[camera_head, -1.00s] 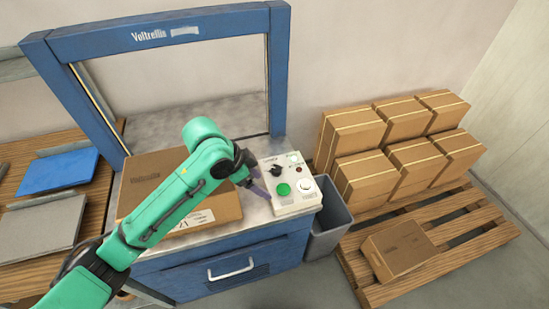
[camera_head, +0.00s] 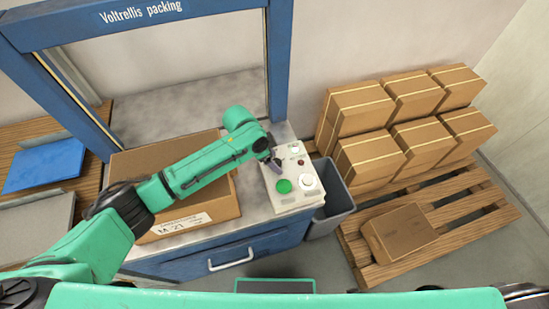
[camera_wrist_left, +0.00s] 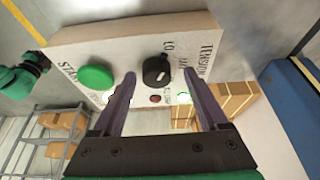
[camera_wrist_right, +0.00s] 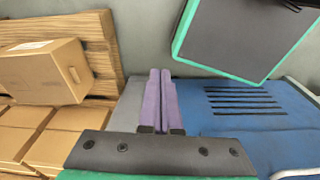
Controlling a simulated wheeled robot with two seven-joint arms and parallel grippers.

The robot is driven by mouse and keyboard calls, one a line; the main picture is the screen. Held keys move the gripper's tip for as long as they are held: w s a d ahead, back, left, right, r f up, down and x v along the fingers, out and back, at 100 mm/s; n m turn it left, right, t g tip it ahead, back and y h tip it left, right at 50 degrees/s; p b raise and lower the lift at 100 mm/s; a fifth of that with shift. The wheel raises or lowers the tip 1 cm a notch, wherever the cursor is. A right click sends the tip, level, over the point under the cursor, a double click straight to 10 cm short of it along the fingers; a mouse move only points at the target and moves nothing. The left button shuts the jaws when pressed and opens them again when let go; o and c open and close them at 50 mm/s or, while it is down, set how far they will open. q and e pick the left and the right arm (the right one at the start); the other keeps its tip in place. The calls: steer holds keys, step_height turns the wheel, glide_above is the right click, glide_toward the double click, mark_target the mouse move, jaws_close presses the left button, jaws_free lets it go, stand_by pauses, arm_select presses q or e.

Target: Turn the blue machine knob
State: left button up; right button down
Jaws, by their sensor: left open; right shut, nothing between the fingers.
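The blue machine (camera_head: 277,65) carries a light control box (camera_head: 297,197) at its right front corner. Its black knob (camera_wrist_left: 157,70), with a white mark and lettering reading TENSION beside it, shows in the left wrist view; my left gripper hides it in the head view. My left gripper (camera_head: 273,163) is open over the control box. In its wrist view its purple fingers (camera_wrist_left: 158,86) appear either side of the knob; I cannot tell whether they touch it. My right gripper (camera_wrist_right: 161,72) is shut and empty in its own wrist view, near the machine's blue front.
A cardboard box (camera_head: 190,215) lies on the machine top under my left arm. A grey bin (camera_head: 333,200) and a pallet (camera_head: 455,225) with several boxes stand to the right.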

arm_select(q)
steer(key=shift+s+d+f, duration=0.1)
steer(key=shift+f, duration=0.1)
steer(key=shift+s, duration=0.1)
steer(key=shift+c, duration=1)
steer(key=c, duration=0.5)
jaws_close()
arm_select(e)
steer(key=shift+s, duration=0.8)
